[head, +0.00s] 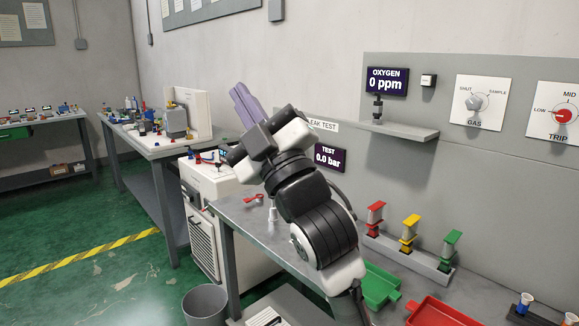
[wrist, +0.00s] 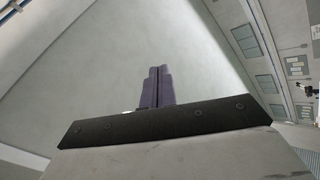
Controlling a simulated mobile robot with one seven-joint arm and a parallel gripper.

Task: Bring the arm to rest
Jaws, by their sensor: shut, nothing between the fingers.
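My gripper (head: 241,101) is raised in the middle of the head view, above the grey bench. Its purple-grey fingers point up and to the left and lie together with nothing between them. In the wrist view the two fingers (wrist: 157,87) stand side by side, pressed together, against the plain wall and ceiling. My arm covers part of the bench and the wall signs behind it.
The bench (head: 240,216) holds red, yellow (head: 410,232) and green stamp-like pieces on a stand, a green tray (head: 380,286) and a red tray (head: 440,312). A panel shelf (head: 400,130) juts out at right. A bin (head: 205,304) stands below. Green floor is clear at left.

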